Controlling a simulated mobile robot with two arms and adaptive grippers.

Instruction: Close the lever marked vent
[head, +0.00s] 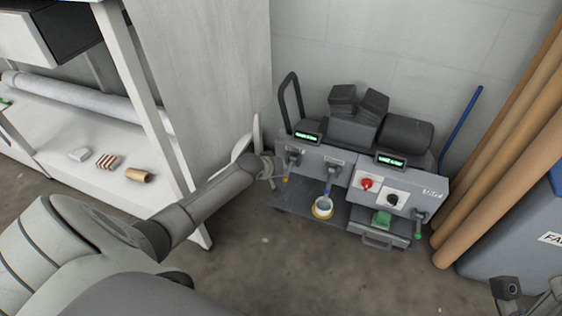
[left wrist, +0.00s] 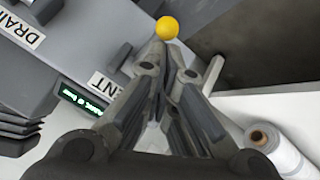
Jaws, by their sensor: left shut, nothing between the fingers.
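The vent lever ends in a yellow knob (left wrist: 167,27), just beyond my fingertips in the left wrist view. The knob (head: 284,179) also shows low on the left of the grey machine in the head view. The partly covered label "ENT" (left wrist: 104,85) is beside my fingers. Most of the lever's arm is hidden by my gripper. My left gripper (left wrist: 165,62) is shut and empty, with its tips close to the knob; I cannot tell whether they touch. It also shows in the head view (head: 274,167). Part of my right gripper (head: 530,298) shows at the bottom right corner.
A drain label (left wrist: 18,30) and a green display (left wrist: 80,99) are near. The machine (head: 400,180) carries a red knob (head: 367,184), a black knob (head: 392,199) and a green-tipped lever (head: 418,236). A bowl (head: 322,208) stands below. A white shelf is left; brown rolls (head: 500,140) lean right.

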